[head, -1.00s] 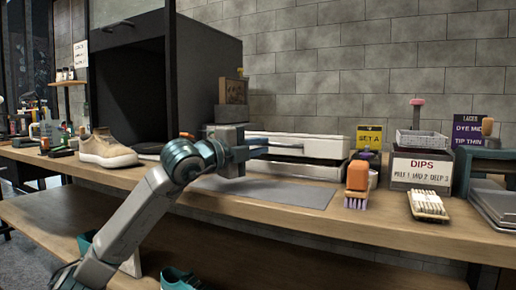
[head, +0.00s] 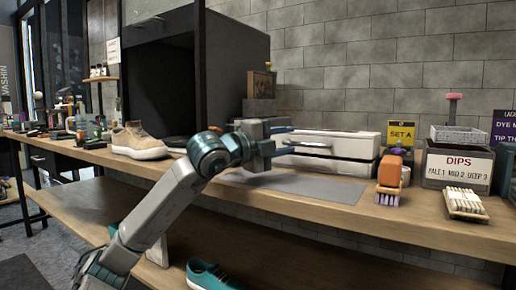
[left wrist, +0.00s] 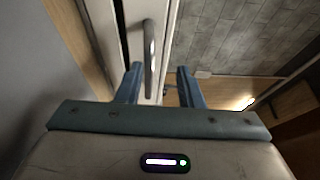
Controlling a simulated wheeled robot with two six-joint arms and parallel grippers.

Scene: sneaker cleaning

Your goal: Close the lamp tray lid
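The lamp tray (head: 345,146) is a long white, low box on the bench against the grey wall, with a dark gap along its front below the white upper part. A metal handle (head: 312,145) sticks out at its front; the handle (left wrist: 149,45) also shows in the left wrist view. My left gripper (head: 285,140) is at the tray's left end, its fingers pointing toward the handle. In the left wrist view, the left gripper (left wrist: 157,70) has its fingers apart, with the handle just beyond the tips, nearer the left finger. Contact cannot be told. My right gripper is out of view.
A grey mat (head: 300,187) lies in front of the tray. A beige sneaker (head: 137,142) and a dark open cabinet (head: 150,90) are left.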

